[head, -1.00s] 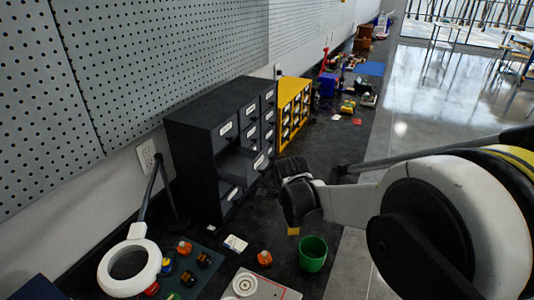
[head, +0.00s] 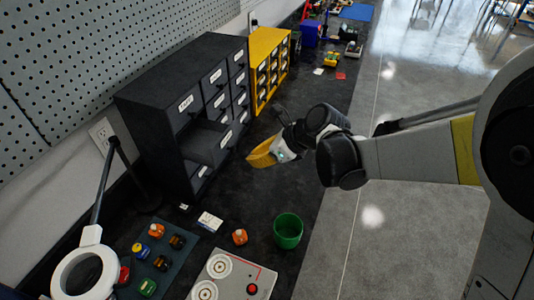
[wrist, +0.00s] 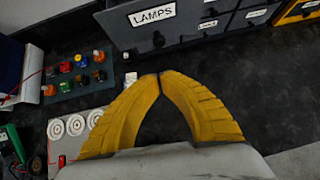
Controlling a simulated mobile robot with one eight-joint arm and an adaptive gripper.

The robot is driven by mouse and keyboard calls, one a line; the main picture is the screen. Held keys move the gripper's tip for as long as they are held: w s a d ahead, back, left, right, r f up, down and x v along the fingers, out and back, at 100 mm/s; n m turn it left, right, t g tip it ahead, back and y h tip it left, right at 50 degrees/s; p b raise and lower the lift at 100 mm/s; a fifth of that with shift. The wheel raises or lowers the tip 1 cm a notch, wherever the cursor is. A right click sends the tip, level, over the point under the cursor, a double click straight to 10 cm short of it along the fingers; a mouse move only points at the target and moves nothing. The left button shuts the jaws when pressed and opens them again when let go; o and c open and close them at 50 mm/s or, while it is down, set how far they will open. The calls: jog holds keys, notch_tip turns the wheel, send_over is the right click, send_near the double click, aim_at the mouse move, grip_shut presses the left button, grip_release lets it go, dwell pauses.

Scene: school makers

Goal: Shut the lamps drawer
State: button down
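The lamps drawer (head: 208,146) sticks out of the black drawer cabinet (head: 150,110), in its left column, in the head view. In the wrist view its dark front (wrist: 165,35) with the white "LAMPS" label is at the top centre, with a dark knob below the label. My gripper (head: 251,159) is to the right of the drawer front and apart from it, above the black bench. In the wrist view its yellow fingers (wrist: 160,77) meet at the tips with nothing between them. The inside of the drawer is mostly hidden.
A yellow drawer cabinet (head: 265,62) stands behind the black one. Bench beside the drawer is clear.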

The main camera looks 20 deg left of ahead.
aim_at(200, 146)
jog(key=a, duration=0.4)
jog(key=shift+w+a+f+b, duration=0.25)
jog(key=shift+w+f+b, duration=0.1)
jog(key=shift+w+b, duration=0.05)
jog(key=a, duration=0.8)
jog(key=w+a, duration=0.1)
jog(key=a, duration=0.3)
